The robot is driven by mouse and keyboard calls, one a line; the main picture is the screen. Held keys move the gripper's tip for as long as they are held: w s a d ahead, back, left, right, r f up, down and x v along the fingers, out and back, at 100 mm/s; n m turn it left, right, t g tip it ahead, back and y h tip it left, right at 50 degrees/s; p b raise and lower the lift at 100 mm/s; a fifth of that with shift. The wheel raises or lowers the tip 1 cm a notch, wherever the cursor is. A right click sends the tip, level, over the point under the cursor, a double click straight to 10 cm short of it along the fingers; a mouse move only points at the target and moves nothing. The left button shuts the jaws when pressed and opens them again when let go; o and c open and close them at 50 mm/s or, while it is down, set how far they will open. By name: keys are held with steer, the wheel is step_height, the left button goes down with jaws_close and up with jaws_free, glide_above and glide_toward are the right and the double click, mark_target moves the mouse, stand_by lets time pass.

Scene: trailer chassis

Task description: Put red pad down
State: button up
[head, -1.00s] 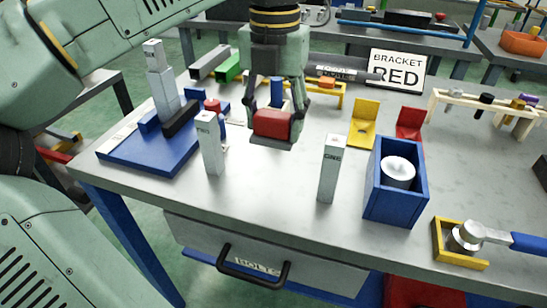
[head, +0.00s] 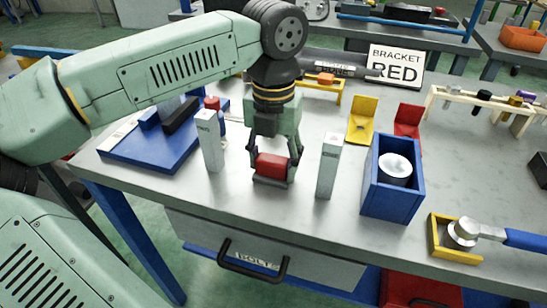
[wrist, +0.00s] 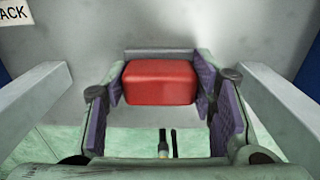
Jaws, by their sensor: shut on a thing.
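The red pad (head: 272,166) is a small red block with rounded edges. My gripper (head: 272,172) is shut on it, low over the grey table between two upright grey posts. The left post (head: 210,142) and right post (head: 328,165) stand apart from the pad on either side. In the wrist view the red pad (wrist: 159,82) sits between the two purple-lined fingers, with the grey tabletop around it. I cannot tell whether the pad's underside touches the table.
A blue box (head: 392,203) holding a white cylinder stands right of the right post. A blue base (head: 135,160) with blocks lies at left. A yellow bracket (head: 361,125), a red bracket (head: 408,127) and a "BRACKET RED" sign (head: 396,66) are further back. The table's front edge is close.

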mark_target(274, 156)
steer(key=shift+f, duration=0.1)
steer(key=shift+f+b, duration=0.15)
steer(key=shift+b, duration=0.15)
steer(key=o, duration=1.4)
steer(key=shift+c, duration=0.2)
step_height(274, 156, up, 13)
steer(key=shift+f, duration=0.2)
